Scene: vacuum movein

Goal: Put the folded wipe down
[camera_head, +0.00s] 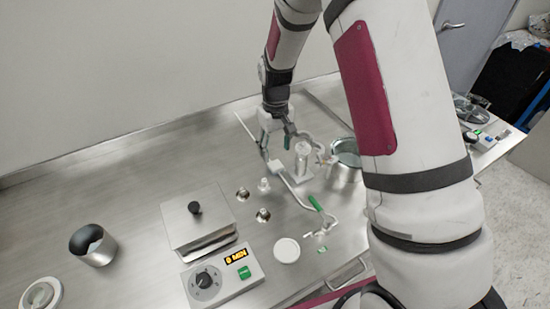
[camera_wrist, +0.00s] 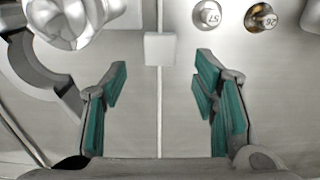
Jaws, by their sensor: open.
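My gripper (camera_wrist: 160,80) is open. In the head view my gripper (camera_head: 277,146) points down over the back of the worktop, left of a clear glass vessel (camera_head: 302,158). The pad is hard to make out there among the fingers and fittings.
The glass vessel (camera_wrist: 68,18) is close at upper left in the wrist view.

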